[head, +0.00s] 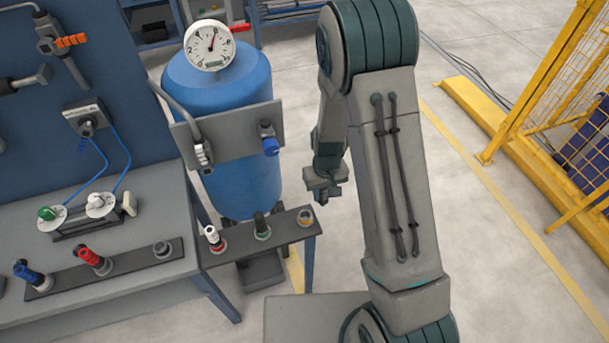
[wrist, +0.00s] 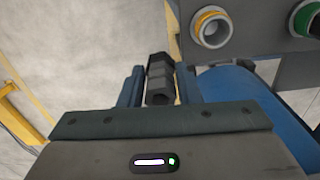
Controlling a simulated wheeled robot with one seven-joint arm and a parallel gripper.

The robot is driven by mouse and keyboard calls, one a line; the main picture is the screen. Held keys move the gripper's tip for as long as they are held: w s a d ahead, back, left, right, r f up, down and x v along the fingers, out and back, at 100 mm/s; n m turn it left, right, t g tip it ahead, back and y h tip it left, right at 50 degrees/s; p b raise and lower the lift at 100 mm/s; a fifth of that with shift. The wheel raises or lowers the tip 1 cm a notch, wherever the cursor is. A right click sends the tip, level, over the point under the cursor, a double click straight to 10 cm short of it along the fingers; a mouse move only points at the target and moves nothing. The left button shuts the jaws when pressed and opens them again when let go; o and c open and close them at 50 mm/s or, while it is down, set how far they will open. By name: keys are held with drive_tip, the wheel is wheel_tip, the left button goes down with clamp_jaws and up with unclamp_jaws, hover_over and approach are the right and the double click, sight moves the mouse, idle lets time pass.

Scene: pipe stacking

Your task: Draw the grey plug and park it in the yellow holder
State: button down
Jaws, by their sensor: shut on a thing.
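The grey plug (wrist: 160,78), dark and ribbed, is held between the two fingers of my gripper (wrist: 158,88) in the wrist view. In the head view my gripper (head: 331,190) hangs in the air to the right of the small shelf and above its level; the plug is too small to make out there. The yellow holder (head: 306,218) is the ring at the right end of that shelf. In the wrist view the yellow holder (wrist: 212,28) shows an open, empty mouth, up and right of the plug and apart from it.
The shelf (head: 285,236) also bears a green holder (head: 262,232) with a dark plug-like piece and a red-and-white piece (head: 213,238). A blue tank (head: 235,185) with a gauge stands behind. A workbench (head: 95,310) is at left, a yellow fence (head: 560,90) at right.

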drive_tip(key=s+a+r+n, duration=0.2)
drive_tip(key=a+r, duration=0.1)
drive_tip(key=r, duration=0.4)
drive_tip(key=s+a+r+n, duration=0.2)
drive_tip(key=s+r, duration=0.1)
drive_tip(key=r, duration=0.3)
wheel_tip(320, 180, down, 9)
drive_tip(key=b, duration=0.7)
drive_tip(key=shift+w+a, duration=0.15)
drive_tip(key=shift+a, duration=0.05)
drive_tip(key=shift+s+d+b, duration=0.15)
drive_tip(key=shift+s+b, duration=0.05)
drive_tip(key=shift+b, duration=0.1)
drive_tip(key=shift+f+b, duration=1.45)
drive_tip(key=shift+f, duration=0.2)
idle(0.8)
drive_tip(key=c, duration=1)
unclamp_jaws()
drive_tip(key=shift+r, duration=0.15)
